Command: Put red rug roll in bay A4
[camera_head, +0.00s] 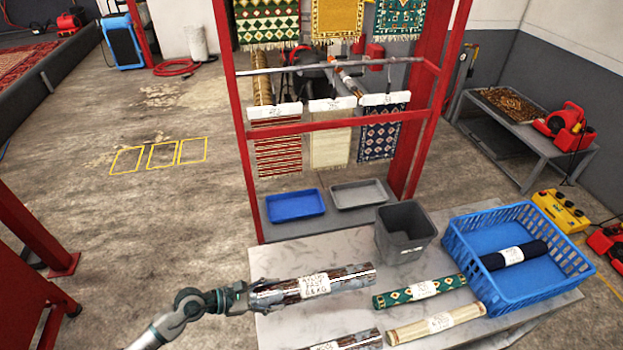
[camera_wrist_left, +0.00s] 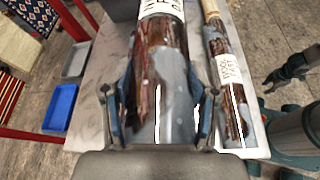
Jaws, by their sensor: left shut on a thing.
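A dark red-brown rug roll (camera_head: 350,277) in shiny clear wrap, with a white label, is held level over the left part of the pale table (camera_head: 290,335). My left gripper (camera_head: 262,295) is shut around its left end. In the left wrist view the roll (camera_wrist_left: 170,75) lies between both fingers (camera_wrist_left: 162,105) and runs away from the palm. A second wrapped, dark reddish roll (camera_head: 368,341) lies on the table at the bottom edge; it also shows in the left wrist view (camera_wrist_left: 232,90). My right gripper seems to show at the right there (camera_wrist_left: 292,68), its jaws unclear. No A4 mark is readable.
A green patterned roll (camera_head: 420,290) and a cream roll (camera_head: 437,323) lie to the right. A red rack (camera_head: 330,130) rises beyond. Yellow floor outlines (camera_head: 160,155) are empty.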

